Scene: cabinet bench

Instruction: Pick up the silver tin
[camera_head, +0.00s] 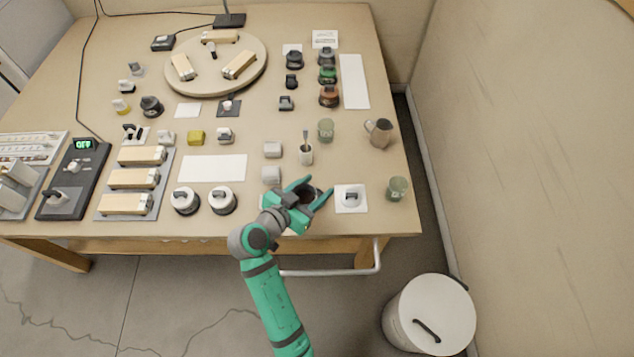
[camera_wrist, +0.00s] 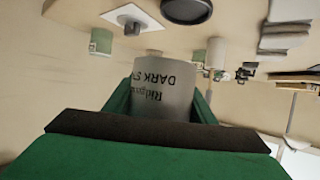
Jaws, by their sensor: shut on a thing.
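My gripper (camera_head: 316,188) is at the front edge of the bench, between the white square pad and the small pale blocks. In the wrist view the silver tin (camera_wrist: 163,90) stands between my two green fingers, with dark lettering that reads upside down, partly "DARK". The fingers are shut on its sides. In the head view the tin is mostly hidden by my gripper, with only a dark round part showing between the fingers. I cannot tell whether the tin touches the bench top.
A white square pad (camera_head: 345,207) with a small dark-topped object lies just right of my gripper, with a green cup (camera_head: 397,188) beyond it. A brown jug (camera_head: 379,133) stands back right.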

